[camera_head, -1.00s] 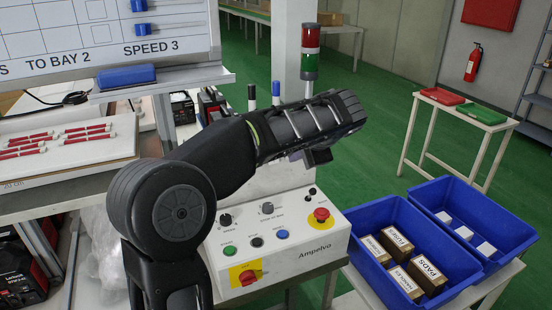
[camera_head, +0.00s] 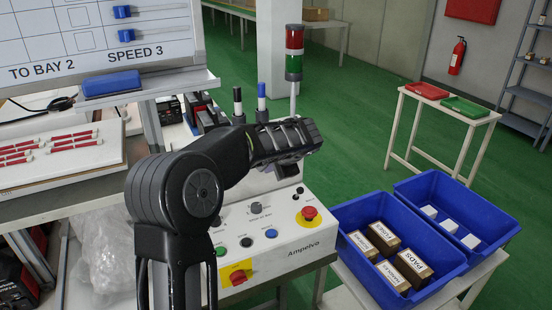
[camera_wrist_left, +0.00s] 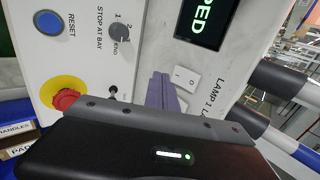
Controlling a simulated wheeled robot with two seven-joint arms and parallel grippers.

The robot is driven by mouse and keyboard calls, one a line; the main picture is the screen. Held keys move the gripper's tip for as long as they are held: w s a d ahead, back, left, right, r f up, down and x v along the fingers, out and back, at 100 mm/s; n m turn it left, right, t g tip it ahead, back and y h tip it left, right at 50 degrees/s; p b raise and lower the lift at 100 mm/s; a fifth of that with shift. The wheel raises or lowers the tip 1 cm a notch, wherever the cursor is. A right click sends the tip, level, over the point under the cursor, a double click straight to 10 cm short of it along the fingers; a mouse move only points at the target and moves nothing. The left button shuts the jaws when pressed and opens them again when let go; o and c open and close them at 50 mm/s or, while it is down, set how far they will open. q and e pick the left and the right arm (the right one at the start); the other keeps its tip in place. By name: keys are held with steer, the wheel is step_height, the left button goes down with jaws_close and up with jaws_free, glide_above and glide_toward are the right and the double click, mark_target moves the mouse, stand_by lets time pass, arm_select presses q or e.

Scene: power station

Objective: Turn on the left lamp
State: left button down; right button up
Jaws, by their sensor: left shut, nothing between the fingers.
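The white control panel (camera_head: 290,243) stands in front of me, partly hidden by my left arm. My left gripper (camera_wrist_left: 160,82) is shut and empty, its fingertips close to a white rocker switch (camera_wrist_left: 185,78) beside the "LAMP 1" lettering. I cannot tell if they touch the switch. In the head view the arm covers the panel's upper part, and the switch is hidden. Two posts, one with a black top (camera_head: 238,101) and one with a blue top (camera_head: 261,97), rise behind the arm; I cannot tell if they are the lamps. My right gripper is out of view.
The panel has a red stop button (camera_head: 309,213), a blue reset button (camera_wrist_left: 49,22), a bay knob (camera_wrist_left: 122,33) and a lit display (camera_wrist_left: 207,18). A red-green signal tower (camera_head: 294,55) stands behind. Blue bins (camera_head: 345,215) with boxes are at right.

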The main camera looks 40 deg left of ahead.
arm_select(q)
steer(key=a, duration=0.1)
steer(key=w+a, duration=0.1)
steer(key=a+p, duration=0.1)
steer(key=shift+w, duration=0.3)
steer(key=shift+f, duration=0.1)
steer(key=shift+w+a+y+b, duration=0.15)
steer(key=shift+y+b, duration=0.15)
steer(key=shift+b, duration=0.6)
